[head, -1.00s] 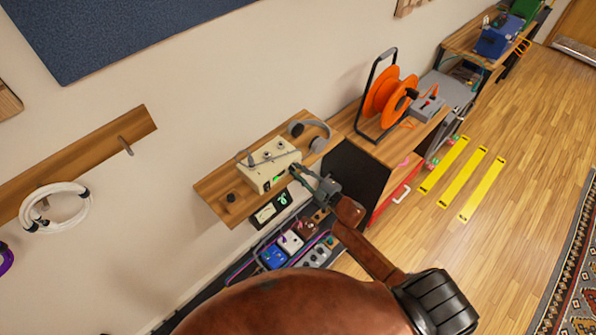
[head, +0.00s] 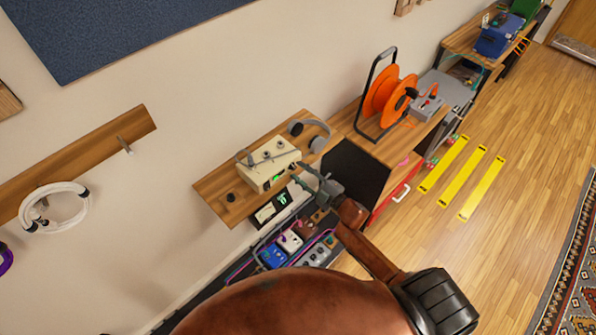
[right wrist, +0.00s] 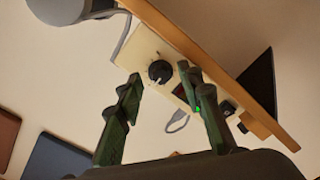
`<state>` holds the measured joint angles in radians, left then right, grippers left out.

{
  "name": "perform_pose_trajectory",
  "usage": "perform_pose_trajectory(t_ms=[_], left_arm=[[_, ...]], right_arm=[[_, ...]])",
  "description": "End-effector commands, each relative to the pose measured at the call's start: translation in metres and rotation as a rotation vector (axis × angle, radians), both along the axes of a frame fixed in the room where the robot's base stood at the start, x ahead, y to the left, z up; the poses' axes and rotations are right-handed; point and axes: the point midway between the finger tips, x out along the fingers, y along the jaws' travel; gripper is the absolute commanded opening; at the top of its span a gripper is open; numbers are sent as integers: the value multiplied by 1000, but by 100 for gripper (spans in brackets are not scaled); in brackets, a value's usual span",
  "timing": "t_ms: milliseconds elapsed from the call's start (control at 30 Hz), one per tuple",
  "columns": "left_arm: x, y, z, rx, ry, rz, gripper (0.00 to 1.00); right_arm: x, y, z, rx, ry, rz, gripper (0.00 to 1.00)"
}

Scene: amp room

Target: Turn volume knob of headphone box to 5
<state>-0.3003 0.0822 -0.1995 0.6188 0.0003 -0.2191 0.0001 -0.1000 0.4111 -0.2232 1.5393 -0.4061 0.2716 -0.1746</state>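The headphone box (head: 268,166) is a cream box on a wooden wall shelf, with a small green light on its front. In the right wrist view the box (right wrist: 148,45) shows a round black volume knob (right wrist: 160,71) with a pale pointer mark; I cannot read its scale. My right gripper (head: 300,172) is in front of the box at its right end. In the right wrist view my right gripper (right wrist: 160,80) is open, its fingers on either side of the knob in the picture, with nothing held. The knob appears beyond the fingertips. My left gripper is not in view.
A small black item (head: 230,197) sits at the shelf's left end. Several pedals (head: 290,242) are below. An orange cable reel (head: 387,95) stands to the right. The floor there is mostly open.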

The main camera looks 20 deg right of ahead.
Motion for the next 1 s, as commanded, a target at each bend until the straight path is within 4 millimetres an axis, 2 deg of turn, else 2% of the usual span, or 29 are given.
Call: perform_pose_trajectory(t_ms=[300, 500, 700, 1000], left_arm=[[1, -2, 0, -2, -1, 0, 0], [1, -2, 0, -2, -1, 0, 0], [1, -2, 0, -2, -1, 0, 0], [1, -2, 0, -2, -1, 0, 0]], right_arm=[[-63, -24, 0, -1, 4, -2, 34], [-90, -34, 1, 0, 3, -2, 34], [-100, -37, 2, 0, 1, 0, 34], [-100, -38, 2, 0, 1, 0, 34]])
